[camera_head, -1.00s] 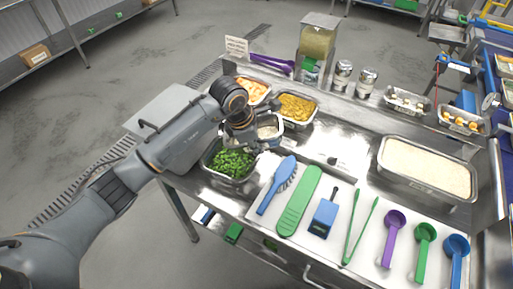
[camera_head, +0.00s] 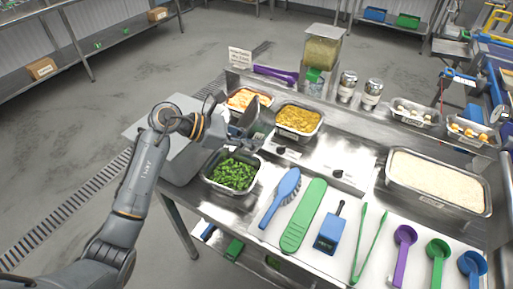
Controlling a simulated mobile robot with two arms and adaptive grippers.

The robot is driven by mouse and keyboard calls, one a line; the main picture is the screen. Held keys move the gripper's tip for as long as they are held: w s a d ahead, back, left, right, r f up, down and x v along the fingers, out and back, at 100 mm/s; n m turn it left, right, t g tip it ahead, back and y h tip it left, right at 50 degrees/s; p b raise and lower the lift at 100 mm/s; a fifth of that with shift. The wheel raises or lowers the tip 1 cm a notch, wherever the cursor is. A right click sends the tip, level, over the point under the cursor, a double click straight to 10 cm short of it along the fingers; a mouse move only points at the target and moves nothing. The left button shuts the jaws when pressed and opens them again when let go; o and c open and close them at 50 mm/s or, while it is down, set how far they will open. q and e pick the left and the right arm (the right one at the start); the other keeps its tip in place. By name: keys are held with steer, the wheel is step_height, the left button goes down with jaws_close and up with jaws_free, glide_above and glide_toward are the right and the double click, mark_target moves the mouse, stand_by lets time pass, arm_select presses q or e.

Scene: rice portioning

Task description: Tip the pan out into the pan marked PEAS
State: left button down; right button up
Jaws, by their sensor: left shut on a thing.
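A metal pan of green pieces (camera_head: 219,186) sits in the near left well of the steel counter; I cannot read a PEAS mark on it. My left gripper (camera_head: 231,131) is shut on a small metal pan (camera_head: 250,117). It holds this pan steeply tilted, just above and behind the green pan's far edge. The inside of the held pan is mostly hidden, so I cannot tell how much is in it. No stream of food shows. My right gripper is not in view.
Pans of orange-white food (camera_head: 245,101) and yellow food (camera_head: 299,119) stand close behind. A large pan of pale grain (camera_head: 437,182) is at right.

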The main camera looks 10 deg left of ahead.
arm_select(q)
steer(key=shift+a+r+t+h+b, duration=0.15)
steer(key=shift+a+r+h+b, duration=0.3)
steer(key=shift+b, duration=0.7)
steer(key=shift+a+r+t+h+b, duration=0.1)
steer(key=shift+a+t+h+b, duration=0.1)
steer(key=shift+h+b, duration=0.7)
steer(key=b, duration=0.2)
steer(key=a+h+b, duration=0.1)
steer(key=b, duration=0.1)
steer(key=r+t+h+b, duration=0.1)
steer(key=b, duration=0.1)
steer(key=shift+s+a+n+b, duration=0.25)
steer(key=shift+a+n+b, duration=0.05)
steer(key=shift+a, duration=0.05)
steer(key=shift+s+a+r+h+b, duration=0.1)
steer(key=shift+a+r+h+b, duration=0.3)
steer(key=shift+b, duration=0.4)
steer(key=shift+d+f, duration=0.1)
